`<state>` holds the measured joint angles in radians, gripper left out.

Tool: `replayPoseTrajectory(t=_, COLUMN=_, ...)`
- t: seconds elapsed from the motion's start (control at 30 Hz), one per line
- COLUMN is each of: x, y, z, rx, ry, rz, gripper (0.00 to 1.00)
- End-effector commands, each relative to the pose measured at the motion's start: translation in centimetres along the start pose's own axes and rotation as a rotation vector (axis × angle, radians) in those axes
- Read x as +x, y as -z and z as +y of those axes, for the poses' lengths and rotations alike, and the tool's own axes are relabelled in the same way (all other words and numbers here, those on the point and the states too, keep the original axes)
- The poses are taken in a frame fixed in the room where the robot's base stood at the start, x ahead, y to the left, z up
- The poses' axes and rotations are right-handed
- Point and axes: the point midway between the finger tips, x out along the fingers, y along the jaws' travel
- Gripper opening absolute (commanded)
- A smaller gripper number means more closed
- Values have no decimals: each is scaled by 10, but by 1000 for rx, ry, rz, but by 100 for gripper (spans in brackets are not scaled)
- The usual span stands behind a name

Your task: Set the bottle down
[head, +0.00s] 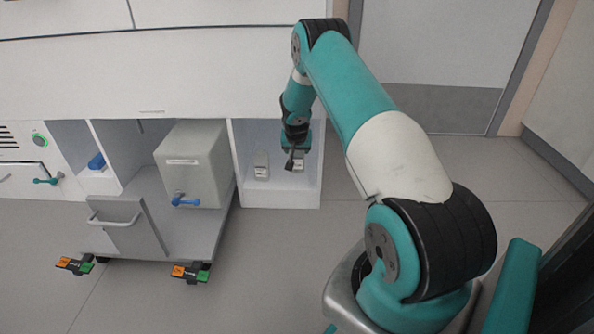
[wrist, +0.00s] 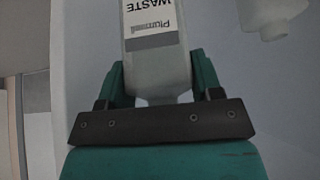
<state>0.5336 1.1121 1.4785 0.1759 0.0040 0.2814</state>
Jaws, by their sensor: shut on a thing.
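My gripper (head: 295,160) reaches into the open white compartment (head: 275,199) below the long counter. In the wrist view my gripper (wrist: 158,82) is shut on a pale bottle (wrist: 156,62), with one green finger on each side. The bottle has a white label reading "WASTE", upside down in this view. In the head view the bottle (head: 299,163) is partly hidden behind the gripper. I cannot tell whether its base touches the compartment floor.
A second pale bottle (head: 262,166) stands to the left in the same compartment; it also shows at the wrist view's upper right (wrist: 272,18). Left of it, a grey box with a blue tap (head: 205,150) sits on a wheeled cart (head: 190,232). Open floor lies in front.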

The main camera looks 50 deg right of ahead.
Motion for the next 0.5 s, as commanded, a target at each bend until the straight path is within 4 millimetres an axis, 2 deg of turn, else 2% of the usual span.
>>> replayPoseTrajectory(t=0.03, x=9, y=7, z=1, rx=2, ry=0, rz=5, gripper=29)
replayPoseTrajectory(t=0.1, x=20, y=-6, z=0, rx=-1, ry=0, rz=-1, gripper=29)
replayPoseTrajectory(t=0.37, x=33, y=-14, z=0, rx=0, ry=0, rz=0, gripper=29)
replayPoseTrajectory(t=0.5, x=50, y=-26, z=0, rx=-1, ry=0, rz=-1, gripper=29)
